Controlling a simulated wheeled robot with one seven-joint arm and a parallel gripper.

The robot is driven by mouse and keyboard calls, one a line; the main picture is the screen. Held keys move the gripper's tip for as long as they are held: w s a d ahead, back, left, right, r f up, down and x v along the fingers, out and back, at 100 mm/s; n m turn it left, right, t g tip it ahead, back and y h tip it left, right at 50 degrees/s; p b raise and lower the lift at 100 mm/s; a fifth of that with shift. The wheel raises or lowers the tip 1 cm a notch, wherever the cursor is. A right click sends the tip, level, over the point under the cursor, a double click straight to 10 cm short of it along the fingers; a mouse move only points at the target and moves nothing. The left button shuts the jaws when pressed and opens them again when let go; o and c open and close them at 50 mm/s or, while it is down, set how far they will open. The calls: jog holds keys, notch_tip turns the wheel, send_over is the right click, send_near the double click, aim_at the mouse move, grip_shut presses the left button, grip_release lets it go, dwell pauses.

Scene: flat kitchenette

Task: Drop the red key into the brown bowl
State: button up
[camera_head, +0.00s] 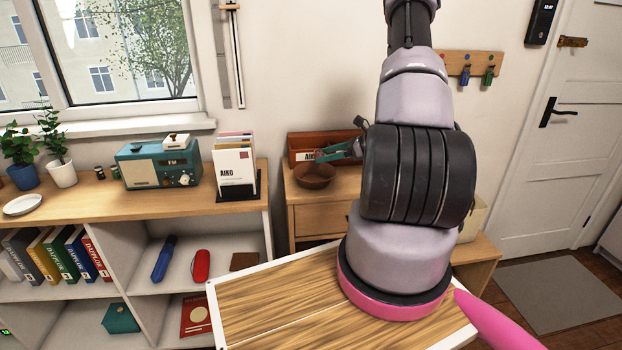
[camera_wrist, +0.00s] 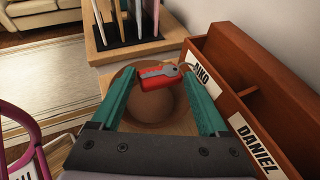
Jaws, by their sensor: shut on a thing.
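The red key (camera_wrist: 155,80), with a grey metal part, is between the green fingers of my gripper (camera_wrist: 159,76) in the wrist view. My gripper is shut on it. The round brown bowl (camera_wrist: 158,112) shows behind and below the key, partly covered by it. In the head view the bowl (camera_head: 314,180) stands on the small wooden cabinet, and my gripper (camera_head: 334,154) is over its right side. I cannot make out the key in the head view.
A brown letter box (camera_wrist: 222,68) labelled AIKO and DANIEL stands close beside my gripper. A file holder (camera_head: 236,170) is left of the bowl, beside a radio (camera_head: 158,165). A wall rack (camera_head: 470,63) holds a blue and a green key.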

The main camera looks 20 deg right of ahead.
jog(key=shift+f, duration=1.95)
jog(key=o, duration=1.2)
jog(key=v, duration=1)
jog(key=shift+s+d+r, duration=0.2)
jog(key=shift+s+d, duration=0.05)
jog(key=shift+s, duration=0.05)
